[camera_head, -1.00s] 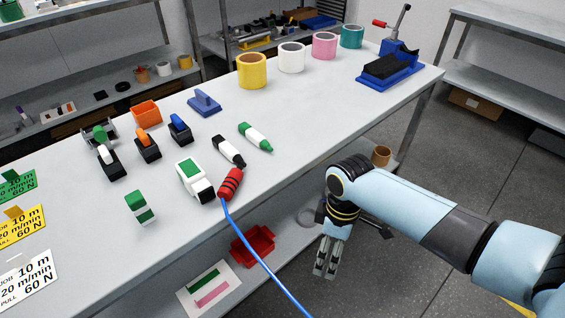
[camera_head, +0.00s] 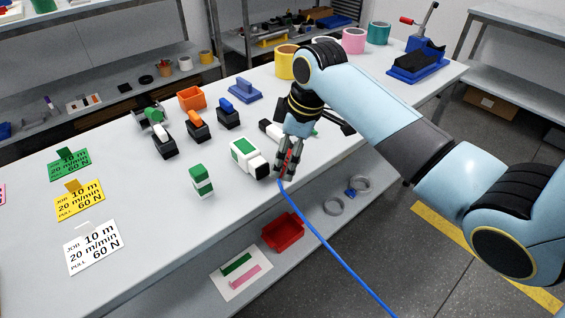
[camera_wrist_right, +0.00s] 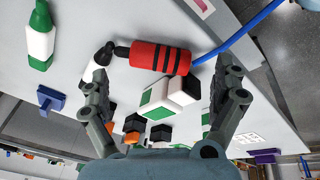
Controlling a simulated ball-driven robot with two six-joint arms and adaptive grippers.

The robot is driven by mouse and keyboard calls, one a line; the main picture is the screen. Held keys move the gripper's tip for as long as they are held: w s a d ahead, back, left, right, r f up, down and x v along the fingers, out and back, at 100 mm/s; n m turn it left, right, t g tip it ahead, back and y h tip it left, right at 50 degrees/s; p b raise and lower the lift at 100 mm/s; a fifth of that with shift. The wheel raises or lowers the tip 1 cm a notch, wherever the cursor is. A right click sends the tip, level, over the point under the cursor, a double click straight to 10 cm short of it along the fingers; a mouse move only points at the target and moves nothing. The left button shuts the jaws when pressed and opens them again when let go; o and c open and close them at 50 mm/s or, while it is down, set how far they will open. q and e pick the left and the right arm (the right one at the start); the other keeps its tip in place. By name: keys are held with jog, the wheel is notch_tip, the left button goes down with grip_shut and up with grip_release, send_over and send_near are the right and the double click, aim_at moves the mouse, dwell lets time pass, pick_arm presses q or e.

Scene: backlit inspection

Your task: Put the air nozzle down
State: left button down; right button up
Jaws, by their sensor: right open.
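The air nozzle (camera_wrist_right: 152,57), red with black bands and a black tip, lies on the white table with its blue hose (camera_wrist_right: 235,42) running off it. In the head view only slivers of the nozzle show between my fingers, and the hose (camera_head: 325,242) hangs over the table's front edge. My right gripper (camera_head: 287,165) is open, right over the nozzle. In the right wrist view its two fingers (camera_wrist_right: 163,80) stand wide apart, with the nozzle beyond and between them. I cannot tell whether they touch it. My left gripper is not in view.
A white-and-green block (camera_head: 247,158) lies just left of the nozzle, and a green-and-white marker (camera_wrist_right: 40,40) lies near it. Several tape dispensers (camera_head: 197,125) stand farther left. Tape rolls (camera_head: 354,41) line the back. A red bin (camera_head: 283,232) sits on the lower shelf.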

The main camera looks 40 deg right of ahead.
jog(key=x, duration=0.2)
jog(key=shift+w+f, duration=0.1)
jog(key=shift+f, duration=0.25)
jog(key=shift+s, duration=0.2)
jog(key=c, duration=1.4)
